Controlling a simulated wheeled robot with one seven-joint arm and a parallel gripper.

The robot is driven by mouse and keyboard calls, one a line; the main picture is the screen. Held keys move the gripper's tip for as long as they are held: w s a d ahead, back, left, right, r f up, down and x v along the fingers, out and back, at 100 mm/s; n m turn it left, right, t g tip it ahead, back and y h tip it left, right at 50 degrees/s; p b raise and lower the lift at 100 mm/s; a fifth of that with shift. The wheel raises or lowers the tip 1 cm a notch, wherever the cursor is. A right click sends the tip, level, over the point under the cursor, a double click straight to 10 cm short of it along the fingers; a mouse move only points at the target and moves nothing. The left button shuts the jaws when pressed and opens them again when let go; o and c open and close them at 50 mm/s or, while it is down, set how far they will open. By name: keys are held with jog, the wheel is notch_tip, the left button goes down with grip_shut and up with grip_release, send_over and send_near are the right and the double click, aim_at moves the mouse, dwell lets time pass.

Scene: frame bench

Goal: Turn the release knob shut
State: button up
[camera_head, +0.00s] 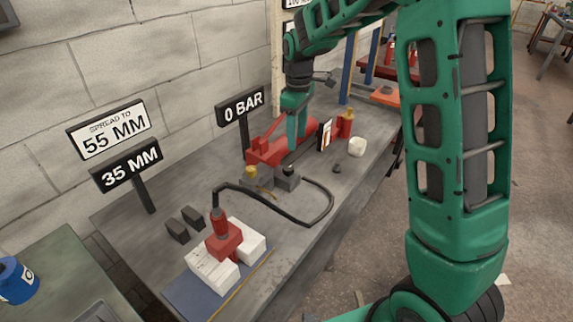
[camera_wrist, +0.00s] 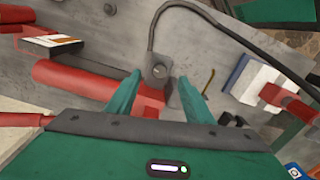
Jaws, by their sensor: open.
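A small grey block with a dark round knob (camera_head: 288,170) sits at the near end of the red pump (camera_head: 264,152) on the bench. In the wrist view the knob (camera_wrist: 157,71) shows between my fingertips, apart from both. I cannot tell its turn position. My gripper (camera_head: 296,140) points down over the pump, and its fingers (camera_wrist: 160,76) are spread and empty. The red pump body (camera_wrist: 75,88) lies left of the fingers in the wrist view, partly hidden by the gripper.
A black hose (camera_head: 330,205) loops from near the block to a red spreader (camera_head: 222,238) between white blocks. Signs read "0 BAR" (camera_head: 243,106), "35 MM" (camera_head: 125,167) and "SPREAD TO 55 MM" (camera_head: 108,129). A yellow-topped grey block (camera_head: 255,183) stands beside the knob block.

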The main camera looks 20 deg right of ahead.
aim_at(288, 167)
jog(key=shift+n, duration=0.6)
jog(key=f, duration=0.4)
jog(key=w+a+f, duration=0.1)
jog(key=f, duration=0.3)
jog(key=a+f, duration=0.1)
jog(key=f, duration=0.3)
jog(key=shift+w+a, duration=0.1)
jog(key=shift+w, duration=0.3)
jog(key=c, duration=1)
